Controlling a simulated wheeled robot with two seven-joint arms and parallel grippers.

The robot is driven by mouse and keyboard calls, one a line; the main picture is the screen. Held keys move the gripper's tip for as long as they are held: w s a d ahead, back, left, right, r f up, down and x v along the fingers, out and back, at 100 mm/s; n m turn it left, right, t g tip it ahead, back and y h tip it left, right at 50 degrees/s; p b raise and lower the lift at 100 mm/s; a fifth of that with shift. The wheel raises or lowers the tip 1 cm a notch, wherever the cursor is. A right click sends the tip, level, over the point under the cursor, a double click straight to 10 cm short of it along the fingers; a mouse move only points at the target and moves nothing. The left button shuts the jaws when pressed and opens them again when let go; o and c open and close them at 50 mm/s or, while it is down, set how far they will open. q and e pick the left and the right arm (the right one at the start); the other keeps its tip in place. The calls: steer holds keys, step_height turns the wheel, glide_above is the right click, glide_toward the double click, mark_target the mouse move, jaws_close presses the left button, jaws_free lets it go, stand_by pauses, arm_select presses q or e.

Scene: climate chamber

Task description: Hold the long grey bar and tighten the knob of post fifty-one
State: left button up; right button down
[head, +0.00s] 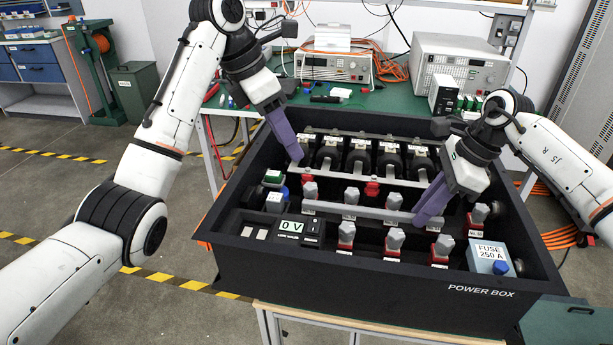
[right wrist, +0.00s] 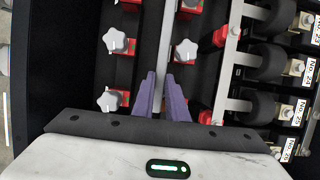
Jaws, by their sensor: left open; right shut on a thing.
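The long grey bar (head: 358,211) lies across the middle of the black power box, between two rows of red posts with grey knobs. My right gripper (head: 420,217) is shut on the bar near its right end. In the right wrist view the bar (right wrist: 165,40) runs between the purple fingers (right wrist: 160,80). A front-row knob (head: 346,230) and a back-row knob (head: 310,189) stand near the bar's left end. The post numbers are too small to read, so I cannot tell which is fifty-one. My left gripper (head: 297,160) is open and empty above the box's back left part.
Several black cylindrical parts (head: 360,160) stand along the back of the box. A green bench (head: 385,103) with instruments stands behind.

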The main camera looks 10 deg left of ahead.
mark_target(312, 185)
arm_select(q)
steer(key=x, duration=1.1)
steer(key=shift+f, duration=0.3)
steer(key=c, duration=1)
steer(key=shift+c, duration=0.2)
steer(key=shift+m, duration=0.3)
steer(key=m+g, duration=0.1)
steer(key=m, duration=0.2)
steer(key=shift+w+r+h, duration=0.1)
steer(key=shift+w+h, duration=0.05)
steer(key=shift+h, duration=0.15)
steer(key=shift+w+a+m+g, duration=0.15)
steer(key=shift+m+g, duration=0.3)
steer(key=shift+m, duration=0.45)
steer(key=shift+w+d+m+g, duration=0.15)
steer(key=shift+m+g, duration=0.3)
steer(key=shift+m, duration=0.45)
steer(key=shift+s+a+m, duration=0.1)
steer(key=shift+m, duration=0.2)
